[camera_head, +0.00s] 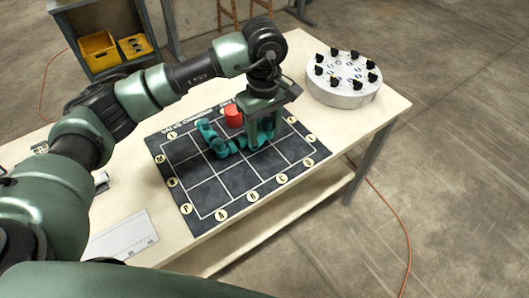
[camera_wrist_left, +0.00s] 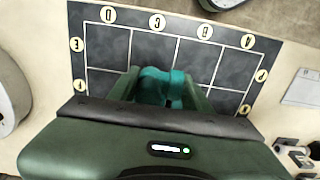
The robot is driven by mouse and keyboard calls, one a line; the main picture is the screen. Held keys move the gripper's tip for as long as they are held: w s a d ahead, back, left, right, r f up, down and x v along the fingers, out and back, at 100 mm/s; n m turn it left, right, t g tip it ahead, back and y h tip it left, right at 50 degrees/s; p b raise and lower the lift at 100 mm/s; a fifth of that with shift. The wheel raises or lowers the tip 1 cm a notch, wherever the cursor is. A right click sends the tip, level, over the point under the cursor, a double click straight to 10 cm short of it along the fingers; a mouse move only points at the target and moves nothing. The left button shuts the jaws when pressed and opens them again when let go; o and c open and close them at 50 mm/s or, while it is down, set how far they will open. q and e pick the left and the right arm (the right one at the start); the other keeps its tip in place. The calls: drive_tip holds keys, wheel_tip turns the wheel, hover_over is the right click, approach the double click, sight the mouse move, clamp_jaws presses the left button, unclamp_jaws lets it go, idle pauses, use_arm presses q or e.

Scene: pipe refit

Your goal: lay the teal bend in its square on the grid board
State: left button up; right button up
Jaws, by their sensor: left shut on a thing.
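The dark grid board (camera_head: 195,192) lies on the table, with white lines and round letter tags along its edges. My left gripper (camera_head: 262,132) points down over its far right part. It is shut on a teal bend (camera_wrist_left: 160,86), which shows between the fingers in the left wrist view; the fingers partly cover it. Whether the bend touches the board I cannot tell. Other teal pipe pieces (camera_head: 214,140) lie on the board just left of the gripper, with a red piece (camera_head: 233,117) behind them. My right gripper is not in view.
A round white stand (camera_head: 343,88) with several black knobs is at the table's far right. A white ruled plate (camera_head: 122,237) lies near the front left. Small parts (camera_head: 40,148) lie left of the board. The board's near squares are empty.

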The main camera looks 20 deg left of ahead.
sight(264, 141)
use_arm(q)
drive_tip(key=f, duration=0.4)
drive_tip(key=shift+w+f+p, duration=0.25)
drive_tip(key=shift+f+p, duration=0.05)
wheel_tip(264, 141, down, 2)
drive_tip(key=shift+f, duration=0.1)
wheel_tip(264, 141, down, 3)
drive_tip(key=shift+f+p, duration=0.2)
drive_tip(key=shift+p, duration=0.25)
drive_tip(key=shift+f, duration=0.55)
drive_tip(key=o, duration=1.3)
drive_tip(key=shift+o, duration=0.3)
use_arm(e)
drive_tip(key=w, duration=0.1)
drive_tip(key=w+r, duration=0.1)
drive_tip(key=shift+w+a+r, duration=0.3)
